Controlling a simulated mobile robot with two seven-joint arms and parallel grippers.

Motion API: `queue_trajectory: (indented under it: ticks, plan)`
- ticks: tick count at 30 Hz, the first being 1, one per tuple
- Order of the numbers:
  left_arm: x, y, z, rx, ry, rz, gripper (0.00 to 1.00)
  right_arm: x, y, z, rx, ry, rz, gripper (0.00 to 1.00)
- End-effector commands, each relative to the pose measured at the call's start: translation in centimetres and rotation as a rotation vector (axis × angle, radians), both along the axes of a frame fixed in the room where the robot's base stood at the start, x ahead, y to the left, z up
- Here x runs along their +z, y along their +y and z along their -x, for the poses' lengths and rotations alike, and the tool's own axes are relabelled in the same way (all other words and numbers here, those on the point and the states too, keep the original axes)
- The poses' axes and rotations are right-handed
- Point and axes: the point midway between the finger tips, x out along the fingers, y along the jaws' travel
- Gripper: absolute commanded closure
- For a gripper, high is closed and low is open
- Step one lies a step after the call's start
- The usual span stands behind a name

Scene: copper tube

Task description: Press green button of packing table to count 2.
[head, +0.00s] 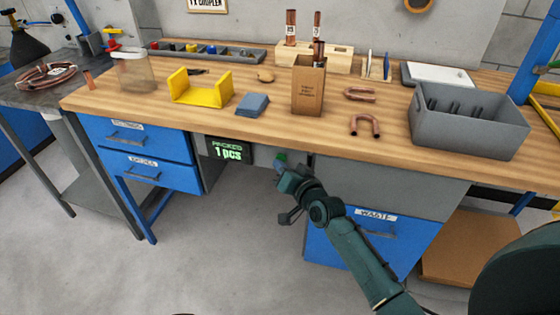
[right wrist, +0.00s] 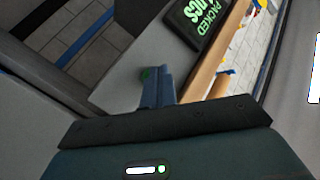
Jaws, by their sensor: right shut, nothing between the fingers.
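The packing table (head: 228,122) has a wooden top and a grey panel under its front edge. A counter display (head: 228,150) on that panel reads "PACKED 1 pcs"; it also shows in the right wrist view (right wrist: 203,18). The green button (head: 281,158) is on the panel to the right of the display. In the right wrist view a bit of the green button (right wrist: 145,74) shows beside the fingertips. My right gripper (head: 281,167) is shut and empty, its tips at the button; I cannot tell whether they touch it. My left gripper is not in view.
Blue drawers (head: 140,150) stand left of the display, a blue waste drawer (head: 375,240) lower right.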

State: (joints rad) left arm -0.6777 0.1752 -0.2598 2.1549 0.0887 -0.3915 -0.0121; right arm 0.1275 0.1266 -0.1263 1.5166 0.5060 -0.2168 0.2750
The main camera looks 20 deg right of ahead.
Motion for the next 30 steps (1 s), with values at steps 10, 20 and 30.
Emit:
queue_trajectory:
  ticks: [10,20,30]
  plan:
    - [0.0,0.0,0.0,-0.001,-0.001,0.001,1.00,0.1,-0.1,-0.2,-0.001,-0.002,0.000,1.00]
    - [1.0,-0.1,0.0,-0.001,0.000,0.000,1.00,0.3,0.4,0.7,-0.001,-0.001,0.000,1.00]
    - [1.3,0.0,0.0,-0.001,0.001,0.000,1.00,0.1,0.9,1.4,0.000,-0.002,0.000,1.00]
